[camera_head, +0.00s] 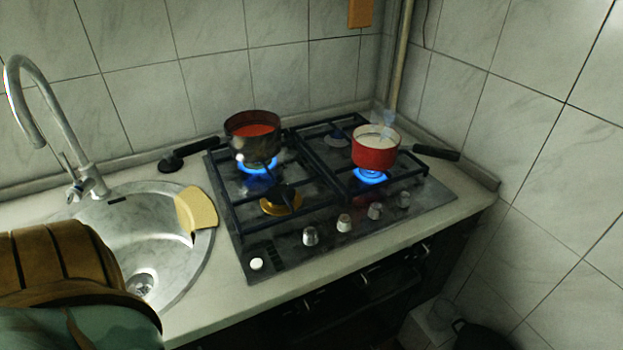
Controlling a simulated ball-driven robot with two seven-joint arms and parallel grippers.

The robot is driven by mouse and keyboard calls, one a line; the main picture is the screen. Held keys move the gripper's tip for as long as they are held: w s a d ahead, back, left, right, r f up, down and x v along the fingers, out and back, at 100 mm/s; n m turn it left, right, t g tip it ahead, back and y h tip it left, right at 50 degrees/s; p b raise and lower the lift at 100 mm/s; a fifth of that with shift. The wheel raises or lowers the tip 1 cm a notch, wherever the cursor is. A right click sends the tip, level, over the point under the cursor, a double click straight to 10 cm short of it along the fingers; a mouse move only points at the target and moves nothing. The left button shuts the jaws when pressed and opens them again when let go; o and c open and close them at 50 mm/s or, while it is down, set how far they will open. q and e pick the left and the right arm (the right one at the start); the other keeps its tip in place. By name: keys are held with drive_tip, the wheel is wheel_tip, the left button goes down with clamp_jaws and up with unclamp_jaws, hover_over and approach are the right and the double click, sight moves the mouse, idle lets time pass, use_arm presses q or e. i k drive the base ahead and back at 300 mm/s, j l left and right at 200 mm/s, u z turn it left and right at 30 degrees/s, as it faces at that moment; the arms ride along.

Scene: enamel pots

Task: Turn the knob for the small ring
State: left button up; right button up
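The gas hob (300,262) has a row of silver knobs along its front: a left knob (310,236), a second knob (344,223), a third knob (375,211) and a right knob (404,199). Blue flames burn under the back left dark pot (240,147), which has red contents, and under the front right red pot (375,158), which has pale contents and vapour above it. The front left burner (282,203) is brass-coloured and unlit. The back right burner (338,136) shows no flame. I cannot tell which knob serves the small ring. Neither gripper is in view.
A round steel sink (170,235) with a tall tap (88,180) is on the left. A yellow piece (197,210) lies at its right edge. A brown and teal shape (70,290) covers the lower left. Pot handles stick out left and right. The counter front is clear.

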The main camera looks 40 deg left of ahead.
sight(373, 213)
drive_tip(key=u, duration=0.85)
drive_tip(key=l, duration=0.15)
